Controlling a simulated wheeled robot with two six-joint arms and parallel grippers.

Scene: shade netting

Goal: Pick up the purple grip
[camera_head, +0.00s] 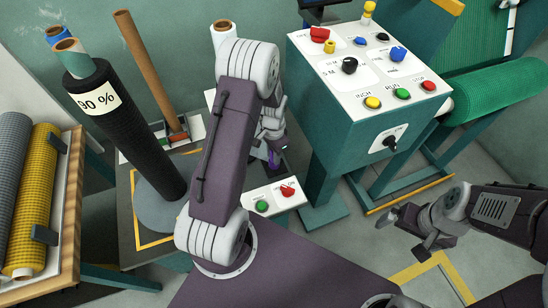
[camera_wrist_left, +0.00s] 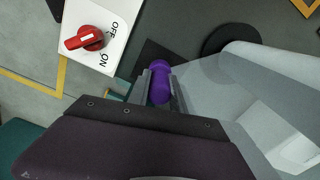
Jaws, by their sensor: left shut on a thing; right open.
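The purple grip (camera_wrist_left: 160,82) sits between the two fingers of my left gripper (camera_wrist_left: 156,92) in the left wrist view. The left gripper is shut on it. In the head view the purple grip (camera_head: 273,160) shows as a small patch beyond my left arm, which hides most of the left gripper. A dark surface lies under and around the grip; I cannot tell whether the grip touches it. My right gripper (camera_head: 408,228) is open and empty at the right, above the floor.
A white panel with a red switch (camera_wrist_left: 84,38) is close beside the left gripper. A teal control box (camera_head: 365,75) with several buttons stands at the back right. A dark netting roll (camera_head: 125,130) stands upright at left, near a brown tube (camera_head: 150,75).

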